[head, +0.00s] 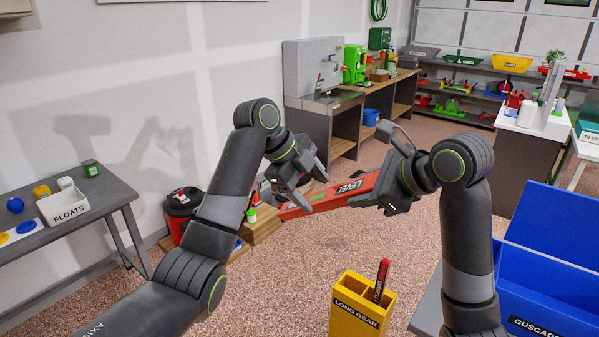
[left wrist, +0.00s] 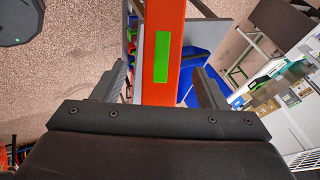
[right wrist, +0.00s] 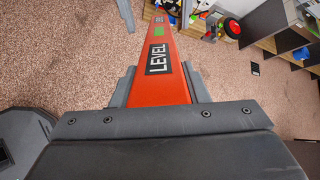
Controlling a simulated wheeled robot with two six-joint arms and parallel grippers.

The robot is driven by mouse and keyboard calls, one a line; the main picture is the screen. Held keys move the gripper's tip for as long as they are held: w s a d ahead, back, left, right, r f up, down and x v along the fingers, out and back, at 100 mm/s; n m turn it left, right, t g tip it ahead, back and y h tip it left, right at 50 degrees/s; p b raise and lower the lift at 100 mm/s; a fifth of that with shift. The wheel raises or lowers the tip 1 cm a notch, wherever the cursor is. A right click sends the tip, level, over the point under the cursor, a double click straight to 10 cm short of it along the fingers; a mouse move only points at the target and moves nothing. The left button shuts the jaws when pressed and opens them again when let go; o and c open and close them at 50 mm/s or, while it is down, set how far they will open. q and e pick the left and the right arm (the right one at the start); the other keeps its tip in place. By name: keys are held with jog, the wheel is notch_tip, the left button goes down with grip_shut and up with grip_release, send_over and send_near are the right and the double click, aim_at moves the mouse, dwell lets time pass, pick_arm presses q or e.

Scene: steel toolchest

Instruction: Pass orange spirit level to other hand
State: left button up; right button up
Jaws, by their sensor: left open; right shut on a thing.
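The orange spirit level (head: 330,197), a long red-orange bar with a black LEVEL label, is held in the air between my two arms. My right gripper (head: 366,197) is shut on its right part; in the right wrist view the bar (right wrist: 158,88) runs out from between the fingers, label facing the camera. My left gripper (head: 308,186) is open at the left part of the bar. In the left wrist view the bar (left wrist: 162,25), with a green patch, lies between the spread fingers, with a gap on each side. The fingertips' depth along the bar is hard to tell.
A yellow LONG GEAR box (head: 350,312) with a red item stands in front below. A blue GUSCADE bin (head: 545,290) is at right. A grey table with a FLOATS box (head: 66,206) is at left. Workbenches (head: 345,115) line the back; open floor lies between.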

aim_at(320, 197)
pick_arm(q)
jog(key=shift+x, duration=2.7)
jog(key=shift+c, duration=0.5)
jog(key=c, duration=1.1)
jog(key=shift+c, duration=0.2)
pick_arm(e)
jog(key=o, duration=1.1)
jog(key=shift+c, duration=0.2)
jog(key=shift+r, duration=0.1)
